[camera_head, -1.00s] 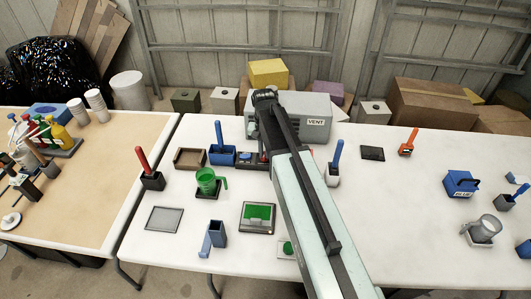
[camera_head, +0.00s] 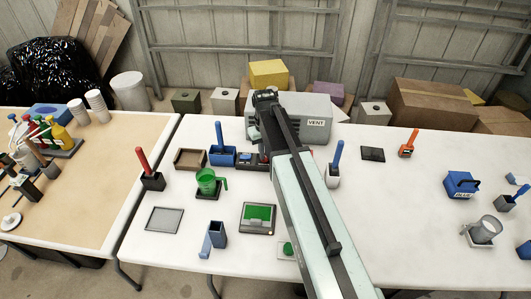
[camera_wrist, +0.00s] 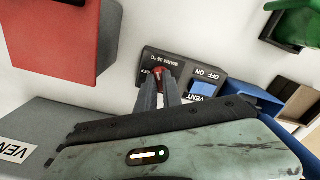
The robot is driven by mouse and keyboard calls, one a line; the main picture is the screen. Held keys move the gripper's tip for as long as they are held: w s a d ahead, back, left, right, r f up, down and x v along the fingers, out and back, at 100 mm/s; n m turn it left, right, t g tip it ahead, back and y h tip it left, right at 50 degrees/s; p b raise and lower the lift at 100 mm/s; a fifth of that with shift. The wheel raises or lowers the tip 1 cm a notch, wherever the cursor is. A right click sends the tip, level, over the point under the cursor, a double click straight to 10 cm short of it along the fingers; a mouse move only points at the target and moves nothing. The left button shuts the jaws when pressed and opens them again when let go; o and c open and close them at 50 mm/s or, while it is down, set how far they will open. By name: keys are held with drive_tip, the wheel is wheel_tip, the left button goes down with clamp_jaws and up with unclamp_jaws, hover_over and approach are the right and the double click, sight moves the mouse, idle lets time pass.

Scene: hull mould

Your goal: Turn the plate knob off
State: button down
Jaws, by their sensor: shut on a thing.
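The dark control panel (camera_wrist: 180,70) carries the red plate knob (camera_wrist: 159,72), marked WARM 35 °C and OFF, beside a blue VENT switch (camera_wrist: 203,89). My gripper (camera_wrist: 160,88) has its two grey fingers closed around the red knob in the wrist view. The fingers cover part of the knob, and I cannot tell its exact setting. My arm hides the gripper there.
A blue holder (camera_head: 222,160) and brown tray (camera_head: 188,159) stand left of the panel. A green beaker (camera_head: 206,180) is in front of them. A white holder with a blue handle (camera_head: 338,154) stands right of my arm. The white table has free room farther right.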

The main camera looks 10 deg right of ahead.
drive_tip(key=n, duration=0.6)
drive_tip(key=shift+n, duration=0.3)
drive_tip(key=n, duration=0.5)
drive_tip(key=shift+s+n, duration=0.1)
drive_tip(key=shift+n, duration=0.3)
drive_tip(key=c, duration=1.5)
unclamp_jaws()
wheel_tip(320, 180, up, 8)
drive_tip(key=p, duration=0.8)
drive_tip(key=shift+f, duration=0.1)
